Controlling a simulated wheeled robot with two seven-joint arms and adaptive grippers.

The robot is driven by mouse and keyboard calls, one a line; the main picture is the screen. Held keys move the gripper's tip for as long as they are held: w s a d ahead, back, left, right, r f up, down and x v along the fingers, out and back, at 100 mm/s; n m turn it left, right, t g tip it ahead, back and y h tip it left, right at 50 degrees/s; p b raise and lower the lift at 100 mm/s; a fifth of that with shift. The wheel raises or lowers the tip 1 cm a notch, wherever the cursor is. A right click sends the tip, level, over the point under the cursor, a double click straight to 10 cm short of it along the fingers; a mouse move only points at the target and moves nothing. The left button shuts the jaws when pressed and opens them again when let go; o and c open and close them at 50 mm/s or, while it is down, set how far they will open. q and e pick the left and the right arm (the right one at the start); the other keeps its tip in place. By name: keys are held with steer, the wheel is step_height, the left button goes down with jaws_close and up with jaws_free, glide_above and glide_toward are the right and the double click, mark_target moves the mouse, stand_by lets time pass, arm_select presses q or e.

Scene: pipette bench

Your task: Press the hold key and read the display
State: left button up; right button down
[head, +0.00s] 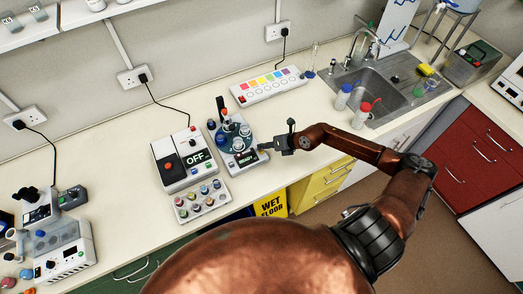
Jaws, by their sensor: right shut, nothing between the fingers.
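A small device (225,157) stands mid-bench, with dark blue and teal round parts on top. Its display (243,158) faces front and reads READY. My right gripper (265,148) is shut and empty, its tips pointing left close by the right end of this display. I cannot tell whether the tips touch the device. No key marked hold can be made out at this size; the gripper may cover part of the device's right side. My left gripper is not in view.
Left of the device stands a white box (171,146) with a display reading OFF. In front is a tray of several knobs or caps (182,213). Behind lies a white strip with coloured squares (243,97). A sink (388,98) and bottles are at right. Bench is clear behind the gripper.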

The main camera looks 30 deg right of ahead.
mark_target(262, 151)
steer(key=shift+f, duration=0.5)
stand_by(0.3)
steer(key=shift+r, duration=0.15)
steer(key=shift+r+p, duration=0.75)
steer(key=shift+r, duration=0.05)
step_height(262, 151, up, 6)
steer(key=p, duration=0.5)
steer(key=shift+p, duration=0.4)
steer(key=shift+a, duration=0.1)
